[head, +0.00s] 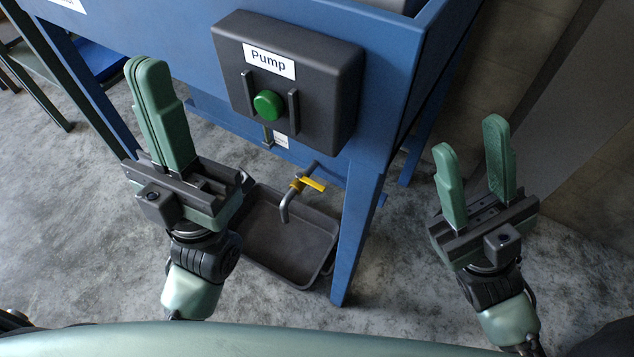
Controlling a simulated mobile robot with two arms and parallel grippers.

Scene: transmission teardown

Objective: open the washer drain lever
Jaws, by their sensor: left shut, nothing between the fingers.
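The drain lever is a small yellow handle (313,184) on a grey drain pipe (287,205) under the blue washer (395,60). The pipe bends down over a dark tray (325,262) on the floor. My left gripper (147,68) is shut and empty, left of the lever and in front of the washer's left side. My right gripper (468,135) is open and empty, right of the lever and beyond the washer's front right leg. Neither gripper touches the lever. The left gripper hides the tray's left part.
A dark pump box (330,75) with a "Pump" label and a green button (268,105) hangs on the washer's front above the lever. The washer's blue front right leg (357,230) stands between the lever and my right gripper.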

